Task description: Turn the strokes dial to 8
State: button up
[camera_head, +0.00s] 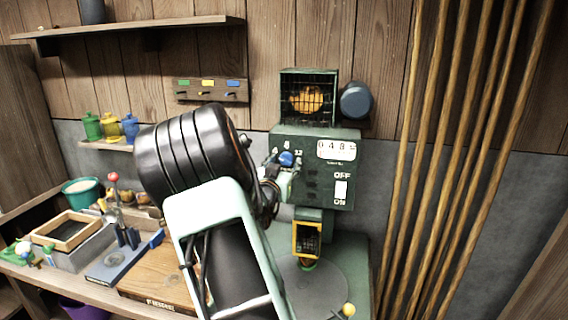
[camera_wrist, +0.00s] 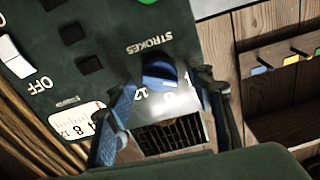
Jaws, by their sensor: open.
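The strokes dial (camera_head: 287,158) is a blue knob on the front of a dark green machine (camera_head: 312,190), with 4, 8 and 12 printed above it. In the wrist view the blue dial (camera_wrist: 160,74) sits under the word STROKES. Which number it points at cannot be told. My gripper (camera_head: 272,167) is at the left part of the machine's front. In the wrist view my gripper (camera_wrist: 165,88) is open, with one blue-grey finger on each side of the dial. Whether either finger touches it cannot be told.
A white OFF/ON switch (camera_head: 341,189) and a number display (camera_head: 336,150) are on the same panel, right of the dial. Long wooden poles (camera_head: 450,160) lean at the right. A cluttered bench (camera_head: 95,285) is at the left.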

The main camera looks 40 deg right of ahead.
jog(key=shift+c, duration=0.5)
jog(key=c, duration=1.1)
jog(key=shift+o, duration=0.2)
